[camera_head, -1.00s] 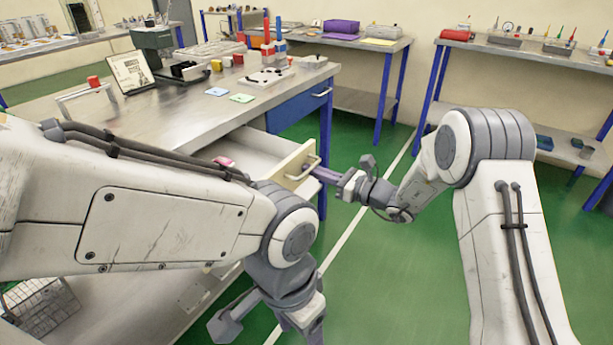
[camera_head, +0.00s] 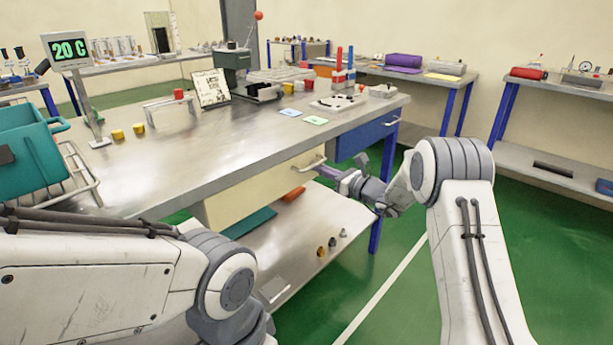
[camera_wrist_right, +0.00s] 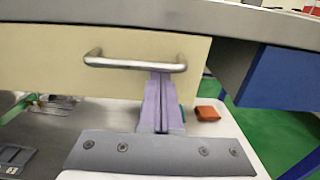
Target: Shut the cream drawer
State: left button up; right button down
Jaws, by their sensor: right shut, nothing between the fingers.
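The cream drawer (camera_head: 258,192) sits under the edge of the grey workbench. Its front looks level with the bench, and no open drawer interior shows. Its metal bar handle (camera_head: 308,165) is near the right end of the front; the right wrist view shows the handle (camera_wrist_right: 135,64) close up on the cream front (camera_wrist_right: 45,60). My right gripper (camera_head: 328,172) is shut and empty, its lilac fingers (camera_wrist_right: 160,78) pointing at the drawer front at the handle's right end. I cannot tell whether they touch it. My left gripper is out of view; only its arm shows.
A blue drawer (camera_head: 368,136) is right of the cream one. The workbench top (camera_head: 215,150) holds a sign, blocks and cards. A lower shelf (camera_head: 300,225) carries an orange piece (camera_head: 294,193) and small knobs. Green floor is open to the right.

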jog(key=shift+w+r, duration=0.15)
jog(key=shift+w, duration=0.1)
jog(key=shift+a, duration=0.25)
jog(key=shift+s, duration=0.1)
